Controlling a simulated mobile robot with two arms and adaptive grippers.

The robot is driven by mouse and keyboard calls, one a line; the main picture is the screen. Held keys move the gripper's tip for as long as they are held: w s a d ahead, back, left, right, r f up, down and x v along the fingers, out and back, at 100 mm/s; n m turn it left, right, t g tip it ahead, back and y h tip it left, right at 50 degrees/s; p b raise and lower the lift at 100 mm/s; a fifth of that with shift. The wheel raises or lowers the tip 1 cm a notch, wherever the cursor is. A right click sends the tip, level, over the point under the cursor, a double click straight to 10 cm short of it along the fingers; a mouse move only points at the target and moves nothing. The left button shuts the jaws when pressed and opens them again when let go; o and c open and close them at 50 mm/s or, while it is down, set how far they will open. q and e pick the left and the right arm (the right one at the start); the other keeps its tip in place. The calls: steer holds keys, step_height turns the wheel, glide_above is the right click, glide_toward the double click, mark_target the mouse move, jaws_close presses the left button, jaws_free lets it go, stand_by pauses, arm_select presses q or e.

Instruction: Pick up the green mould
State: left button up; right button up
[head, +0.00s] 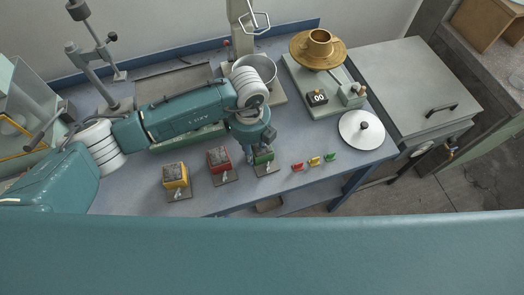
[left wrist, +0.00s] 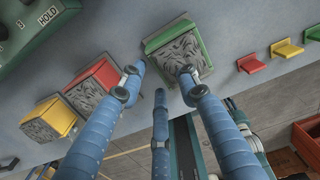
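The green mould (head: 264,157) sits near the front edge of the bench, at the right end of a row of moulds, partly hidden by my left gripper (head: 260,150). In the left wrist view the green mould (left wrist: 178,48) is a green-rimmed box with grey, flaky-looking contents. The blue fingers of my left gripper (left wrist: 160,84) are spread apart with nothing held. One fingertip shows beside the mould's left side and another overlaps its front right part; I cannot tell whether they touch it. My right gripper is not in view.
A red mould (head: 218,159) and a yellow mould (head: 174,175) stand left of the green one. Small red (head: 298,166), yellow (head: 314,161) and green (head: 330,156) pieces lie to its right. A scale (head: 320,96) and a metal pan (head: 254,68) stand behind.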

arm_select(q)
steer(key=shift+f+p, duration=0.3)
steer(key=shift+f, duration=1.25)
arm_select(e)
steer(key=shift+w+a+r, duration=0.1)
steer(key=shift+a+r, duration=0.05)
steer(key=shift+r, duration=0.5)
arm_select(q)
steer(key=shift+c, duration=0.5)
jaws_close()
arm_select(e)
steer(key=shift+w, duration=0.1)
arm_select(q)
steer(key=shift+w+r, duration=0.15)
